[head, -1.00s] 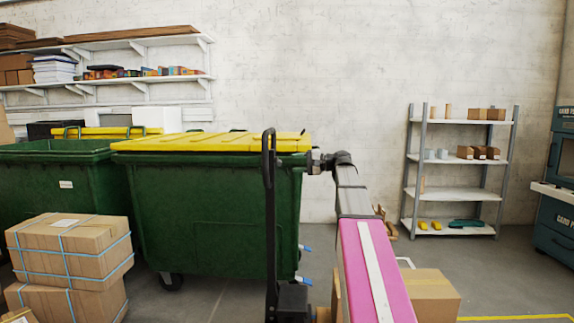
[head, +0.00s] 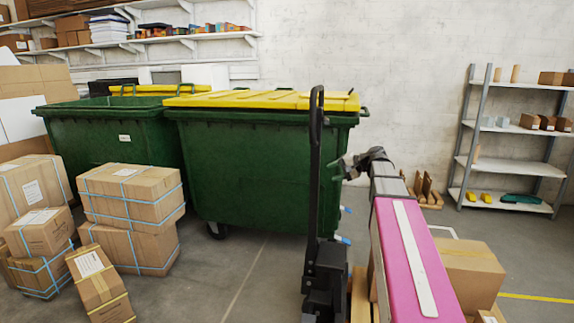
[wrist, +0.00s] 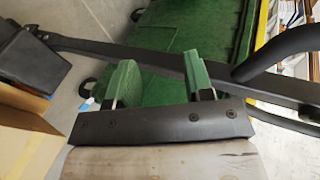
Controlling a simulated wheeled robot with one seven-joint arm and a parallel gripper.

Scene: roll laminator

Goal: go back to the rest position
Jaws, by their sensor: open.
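My gripper (head: 347,167) is at the end of my outstretched arm, in front of the green bin's right edge and just right of a black upright handle in the head view. In the wrist view my gripper (wrist: 158,82) shows two separated green-padded fingers with nothing between them. The black handle (head: 313,190) belongs to what looks like a pallet jack. Its bar (wrist: 160,62) crosses the wrist view just beyond the fingertips; I cannot tell how wide the gap is.
A green bin with a yellow lid (head: 270,170) stands behind the handle. Strapped cartons (head: 130,210) are stacked at left. A carton (head: 465,272) sits right of my arm. A metal shelf (head: 510,163) stands at the right wall. Floor between the left cartons and handle is clear.

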